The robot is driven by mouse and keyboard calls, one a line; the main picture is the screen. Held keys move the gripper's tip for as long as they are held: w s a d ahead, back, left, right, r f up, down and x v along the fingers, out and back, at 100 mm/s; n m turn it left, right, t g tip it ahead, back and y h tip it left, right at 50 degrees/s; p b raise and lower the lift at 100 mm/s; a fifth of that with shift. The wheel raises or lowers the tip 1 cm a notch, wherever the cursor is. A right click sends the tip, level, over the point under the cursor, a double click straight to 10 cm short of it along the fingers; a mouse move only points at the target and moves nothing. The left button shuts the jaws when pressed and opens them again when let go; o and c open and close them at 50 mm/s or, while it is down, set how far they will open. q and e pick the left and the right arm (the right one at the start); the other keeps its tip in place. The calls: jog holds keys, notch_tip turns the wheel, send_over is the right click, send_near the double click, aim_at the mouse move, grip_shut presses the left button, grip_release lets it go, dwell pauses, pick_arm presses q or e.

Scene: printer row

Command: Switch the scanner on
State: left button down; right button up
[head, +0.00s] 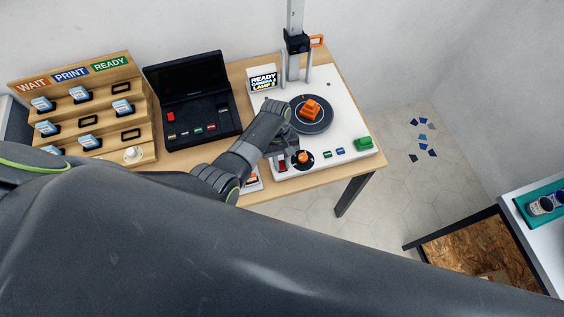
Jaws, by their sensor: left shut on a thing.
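The scanner (345,128) is a white unit on the wooden table, with a dark turntable (323,123) and a small screen (263,80) reading READY, CAMERA, LAMP. An orange block (310,109) sits on the turntable. Along the scanner's front are a red switch (282,166), a black dial with an orange knob (303,158), small blue and green buttons and a larger green button (363,144). My left gripper (284,158) points down at the front left corner, shut at the red switch; its wrist hides part of the grip. My right gripper is not in view.
A black open case (197,103) and a wooden rack (85,110) with WAIT, PRINT, READY labels stand left of the scanner. A column with a camera (297,42) rises behind it.

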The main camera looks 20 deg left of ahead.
pick_arm(q)
jog(key=shift+g, duration=0.3)
jog(key=c, duration=1.3)
grip_release()
jog(key=shift+w, duration=0.1)
jog(key=shift+a, duration=0.1)
jog(key=p+v, duration=0.1)
jog(key=v, duration=1.6)
jog(key=shift+a, duration=0.3)
jog(key=shift+w, duration=0.1)
